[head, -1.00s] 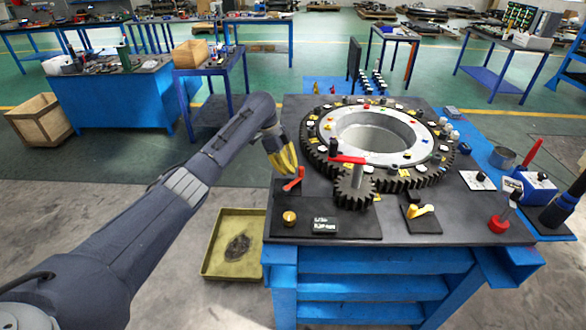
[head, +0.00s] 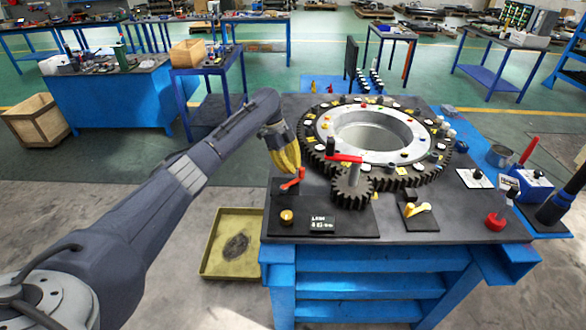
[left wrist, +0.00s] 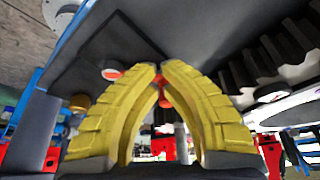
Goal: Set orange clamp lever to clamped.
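The orange clamp lever (head: 292,180) stands on a dark plate at the left front of the workbench, its handle slanting up to the right. My left gripper (head: 297,170) comes down from the upper left, its yellow fingers right at the handle's upper end. In the left wrist view the fingertips (left wrist: 160,70) are drawn together, with only a narrow gap. Some red-orange (left wrist: 159,78) shows at that gap; I cannot tell whether the handle is between the tips or behind them. My right gripper is not in view.
A small gear (head: 352,188) with a red lever (head: 344,158) stands to the right, against the large ring gear (head: 430,174). A yellow lever (head: 418,209) lies farther right.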

